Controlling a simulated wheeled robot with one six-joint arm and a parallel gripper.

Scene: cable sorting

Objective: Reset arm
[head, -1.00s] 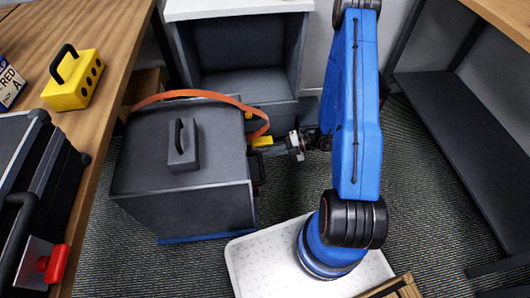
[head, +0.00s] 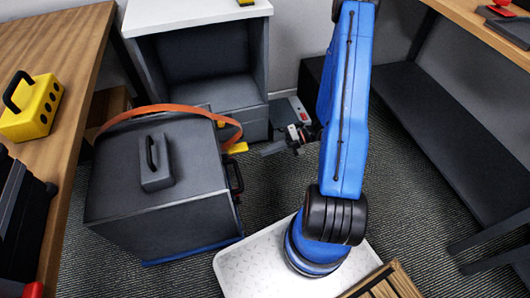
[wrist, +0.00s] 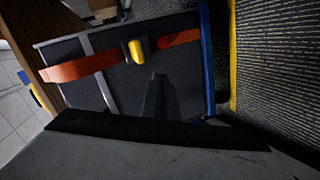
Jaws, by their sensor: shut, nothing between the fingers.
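My gripper (head: 266,150) is in the head view at the end of my blue arm, just right of the dark grey case. Its dark fingers are together and hold nothing. They point left toward the case, with a small gap showing. In the wrist view, a dark shape that looks like the fingers (wrist: 158,98) stands in front of the case side, which has an orange strap and a yellow piece.
The dark grey case (head: 115,200) stands on the carpet with an orange strap (head: 165,108) over it. A yellow piece (head: 238,148) sits at its right side. An open cabinet (head: 128,22) stands behind. A dark shelf (head: 440,130) is at right, a wooden table (head: 55,45) at left.

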